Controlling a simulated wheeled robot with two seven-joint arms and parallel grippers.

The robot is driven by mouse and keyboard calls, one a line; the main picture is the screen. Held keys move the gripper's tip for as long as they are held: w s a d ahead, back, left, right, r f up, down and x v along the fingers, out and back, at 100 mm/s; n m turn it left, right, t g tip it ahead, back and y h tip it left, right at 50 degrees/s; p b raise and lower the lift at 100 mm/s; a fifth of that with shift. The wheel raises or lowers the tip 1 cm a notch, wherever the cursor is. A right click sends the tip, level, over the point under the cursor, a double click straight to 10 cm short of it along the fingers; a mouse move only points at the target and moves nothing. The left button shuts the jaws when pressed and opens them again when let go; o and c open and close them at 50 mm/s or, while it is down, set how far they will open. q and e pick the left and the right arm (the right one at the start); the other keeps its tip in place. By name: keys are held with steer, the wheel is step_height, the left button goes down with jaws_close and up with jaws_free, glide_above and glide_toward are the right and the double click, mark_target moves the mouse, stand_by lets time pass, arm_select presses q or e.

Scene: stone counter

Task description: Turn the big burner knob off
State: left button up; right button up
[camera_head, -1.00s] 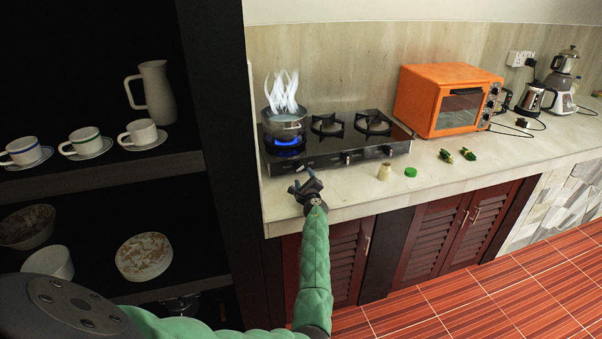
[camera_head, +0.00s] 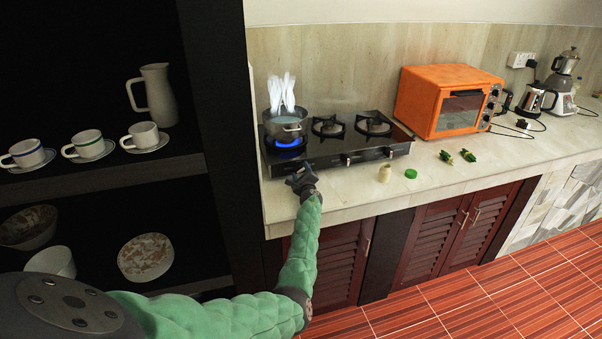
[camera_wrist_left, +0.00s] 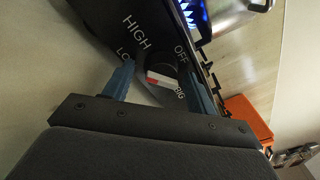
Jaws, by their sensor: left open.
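The black gas stove (camera_head: 350,152) stands on the counter, with a blue flame (camera_head: 287,143) under a steaming metal pot (camera_head: 286,125) on its left burner. My left gripper (camera_head: 300,178) is at the stove's front left edge and hides the knob there in the head view. In the left wrist view, the big burner knob (camera_wrist_left: 160,79), dark with a white and red bar, sits between the open blue fingers of my left gripper (camera_wrist_left: 160,85). Labels HIGH, LO, OFF and BIG surround it. Contact with the knob cannot be told. My right gripper is out of view.
An orange toaster oven (camera_head: 450,100) stands right of the stove. A small beige object (camera_head: 384,174), a green lid (camera_head: 410,174) and green items (camera_head: 446,157) lie on the counter in front. A dark shelf (camera_head: 110,172) with cups is at left.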

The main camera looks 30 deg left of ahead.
arm_select(q)
steer(key=c, duration=1)
steer(key=shift+o, duration=0.2)
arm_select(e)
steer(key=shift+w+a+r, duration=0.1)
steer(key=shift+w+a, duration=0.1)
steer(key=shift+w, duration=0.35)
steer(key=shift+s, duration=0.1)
